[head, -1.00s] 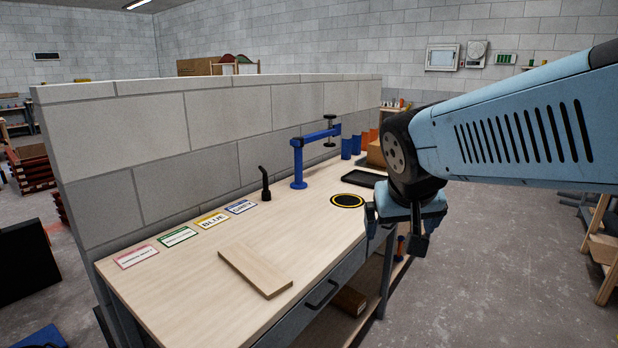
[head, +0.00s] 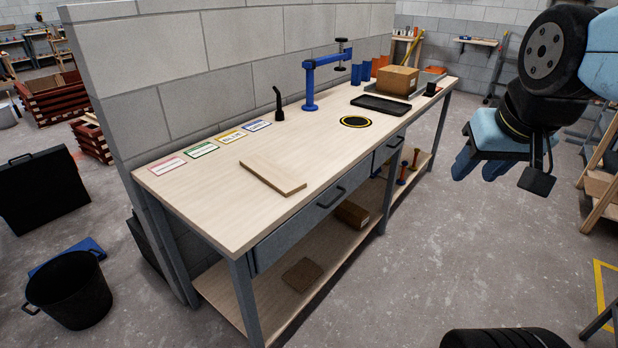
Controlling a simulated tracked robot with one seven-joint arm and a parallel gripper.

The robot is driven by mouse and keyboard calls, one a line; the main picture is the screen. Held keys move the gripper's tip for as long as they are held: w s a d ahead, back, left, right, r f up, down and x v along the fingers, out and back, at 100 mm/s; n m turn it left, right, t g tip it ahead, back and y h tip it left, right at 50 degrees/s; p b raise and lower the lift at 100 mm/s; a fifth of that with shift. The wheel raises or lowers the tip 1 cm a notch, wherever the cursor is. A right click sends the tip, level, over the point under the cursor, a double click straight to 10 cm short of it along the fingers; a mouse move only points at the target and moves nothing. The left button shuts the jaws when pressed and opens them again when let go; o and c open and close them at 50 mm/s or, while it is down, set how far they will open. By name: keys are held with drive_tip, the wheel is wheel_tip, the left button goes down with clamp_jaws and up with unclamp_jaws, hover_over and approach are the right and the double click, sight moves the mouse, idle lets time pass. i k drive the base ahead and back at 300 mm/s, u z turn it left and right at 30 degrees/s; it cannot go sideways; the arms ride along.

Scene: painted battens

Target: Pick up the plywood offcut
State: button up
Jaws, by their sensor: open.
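The plywood offcut (head: 272,174) is a pale, flat rectangular board. It lies on the front left part of the workbench top (head: 232,213), close to the front edge above the drawer. Nothing touches it. My gripper (head: 478,170) hangs in the air to the right of the bench, pointing down, well apart from the offcut. Its blue fingers are spread and nothing shows between them.
Coloured label cards (head: 201,150) lie along the wall behind the offcut, beside a black handle (head: 278,104). A blue clamp stand (head: 310,85), a black-and-yellow disc (head: 356,122), a black tray (head: 380,104) and a cardboard box (head: 398,80) stand farther right. A black bucket (head: 68,288) is on the floor.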

sight(287, 183)
drive_tip(key=z, duration=1)
drive_tip(key=k, duration=0.25)
drive_tip(key=u, duration=2.1)
drive_tip(key=i, duration=0.7)
drive_tip(key=z, duration=0.5)
